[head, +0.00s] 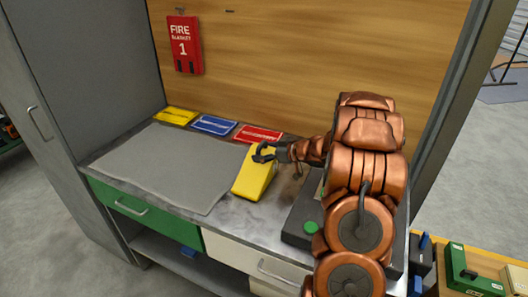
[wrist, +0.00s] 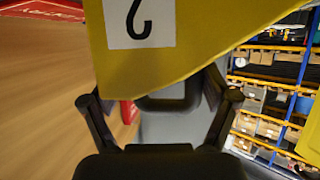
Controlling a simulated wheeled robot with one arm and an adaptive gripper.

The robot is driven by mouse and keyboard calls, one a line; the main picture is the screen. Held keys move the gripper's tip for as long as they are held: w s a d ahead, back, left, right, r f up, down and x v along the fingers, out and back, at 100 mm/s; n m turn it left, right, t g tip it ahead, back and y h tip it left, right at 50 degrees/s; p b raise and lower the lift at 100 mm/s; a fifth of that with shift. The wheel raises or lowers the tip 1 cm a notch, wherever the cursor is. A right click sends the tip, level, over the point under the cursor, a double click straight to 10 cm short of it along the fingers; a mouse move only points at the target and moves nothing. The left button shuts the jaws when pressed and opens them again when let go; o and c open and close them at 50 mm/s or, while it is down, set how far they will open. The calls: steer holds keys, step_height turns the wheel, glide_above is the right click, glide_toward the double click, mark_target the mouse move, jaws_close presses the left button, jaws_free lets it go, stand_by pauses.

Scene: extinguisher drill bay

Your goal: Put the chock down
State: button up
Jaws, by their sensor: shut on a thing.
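The chock (head: 254,178) is a yellow wedge above or on the bench, at the right edge of the grey mat. I cannot tell whether it touches the bench. My gripper (head: 264,152) is shut on its upper end, reaching in from the right. In the wrist view the chock (wrist: 215,35) fills the top, with a white label showing an upside-down 2. My gripper (wrist: 162,98) has one finger on each side below it, and the contact points are partly hidden by the chock.
The grey mat (head: 170,165) is bare and covers the bench's left and middle. Yellow (head: 175,116), blue (head: 214,125) and red (head: 258,134) plates lie along the back. A red fire blanket box (head: 185,45) hangs on the wooden wall. A green button (head: 311,227) is near my arm.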

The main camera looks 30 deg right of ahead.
steer(key=shift+f, duration=0.15)
steer(key=o, duration=1.6)
steer(key=shift+b+v, duration=1.05)
steer(key=shift+v, duration=5)
